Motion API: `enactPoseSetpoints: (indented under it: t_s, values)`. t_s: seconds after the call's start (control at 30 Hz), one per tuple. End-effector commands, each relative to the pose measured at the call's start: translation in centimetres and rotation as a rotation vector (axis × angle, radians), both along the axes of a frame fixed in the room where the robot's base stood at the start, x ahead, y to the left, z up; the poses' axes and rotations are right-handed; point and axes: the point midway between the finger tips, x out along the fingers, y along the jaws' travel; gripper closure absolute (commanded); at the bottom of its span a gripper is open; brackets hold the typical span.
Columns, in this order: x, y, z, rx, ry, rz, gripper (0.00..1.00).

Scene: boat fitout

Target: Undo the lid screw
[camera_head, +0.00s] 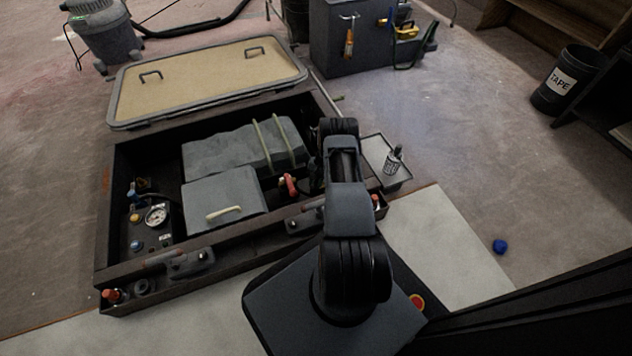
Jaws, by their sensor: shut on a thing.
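A dark open box (112,205) is sunk in the floor, with a grey lid (215,190) inside it. The lid carries a pale handle (224,213). No lid screw can be made out at this size. My arm (348,205) reaches forward over the right part of the box. Its own links cover my gripper, so its fingers and anything between them are hidden. A red part (290,185) shows just left of the arm, beside the lid.
A large tan hatch panel (205,80) with two handles lies behind the box. A small tray (372,148) with a dark knurled item (393,161) is right of the arm. A gauge (156,215) sits at the box's left. A blue object (500,246) lies on open floor at right.

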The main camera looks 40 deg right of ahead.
Motion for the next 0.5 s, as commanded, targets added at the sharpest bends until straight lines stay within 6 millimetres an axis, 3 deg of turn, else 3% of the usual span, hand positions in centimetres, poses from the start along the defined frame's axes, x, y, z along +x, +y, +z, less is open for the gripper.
enactPoseSetpoints:
  t_s: [0.5]
  values:
    - [0.18, 0.12, 0.04, 0.0, -0.002, 0.491, 0.97]
